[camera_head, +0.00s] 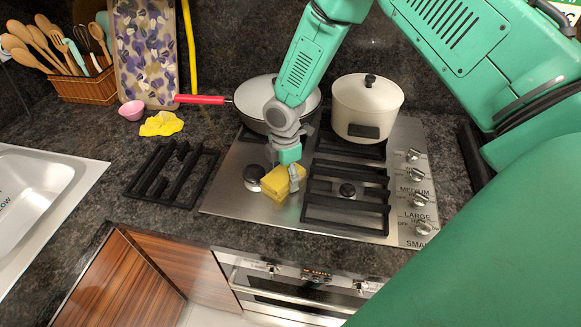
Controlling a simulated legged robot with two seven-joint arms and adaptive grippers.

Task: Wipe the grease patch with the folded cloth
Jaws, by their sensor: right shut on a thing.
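My right gripper (291,170) reaches down from the top of the head view and is shut on a folded yellow cloth (276,185). The cloth is at the left part of the steel stovetop (238,200), beside an uncovered burner (254,176). I cannot tell whether the cloth presses on the steel or hangs just above it. I cannot make out the grease patch; the gripper and cloth hide part of the steel there. My left gripper is not in view.
A lidded pan (262,92) with a red handle and a cream pot (367,105) stand at the back. A loose black grate (171,174) lies on the counter left of the stovetop; another grate (346,212) sits right of the cloth. A crumpled yellow cloth (161,124) and sink (40,195) are left.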

